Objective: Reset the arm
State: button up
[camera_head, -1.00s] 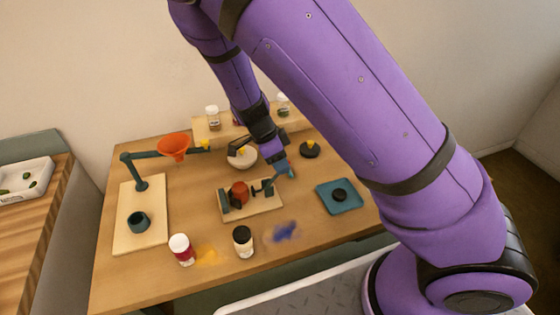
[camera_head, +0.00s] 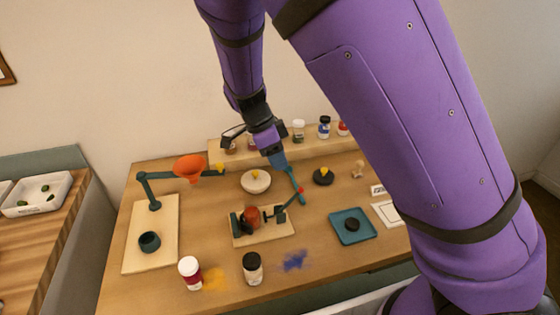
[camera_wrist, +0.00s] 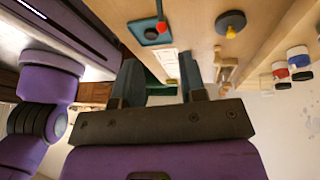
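My gripper (camera_head: 280,163) hangs over the back middle of the wooden table (camera_head: 330,245), in front of the raised shelf. In the wrist view its two dark fingers (camera_wrist: 160,82) stand apart with nothing between them. I cannot tell how the rod is supported. My purple arm covers the right side of the head view.
An orange funnel (camera_head: 189,168) hangs on a stand at left. A white bowl (camera_head: 256,184), a clamp board (camera_head: 265,235), a teal tray (camera_head: 352,238) and a black disc (camera_head: 323,177) stand on the table. Two jars (camera_head: 189,270) (camera_head: 252,270) stand in front, beside yellow and blue powder.

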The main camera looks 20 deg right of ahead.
dwell(0.3)
jog(key=s+d+r+n+t+y, duration=0.1)
jog(key=s+d+r+n+y, duration=0.2)
jog(key=s+d+r+n, duration=0.35)
jog(key=s+d+r+n+t+y, duration=0.1)
jog(key=s+d+r+n+y, duration=0.25)
jog(key=r, duration=0.65)
jog(key=s+d+r+n+t+h, duration=0.1)
jog(key=s+d+r+n+t, duration=0.1)
jog(key=s, duration=0.4)
jog(key=s+d+r+n+t+h, duration=0.1)
jog(key=s+d+r+n+t, duration=0.2)
jog(key=s+r+n, duration=0.2)
jog(key=shift+s+r+n, duration=0.15)
jog(key=shift+s+n, duration=0.95)
jog(key=shift+d+h, duration=0.1)
jog(key=shift+h, duration=0.15)
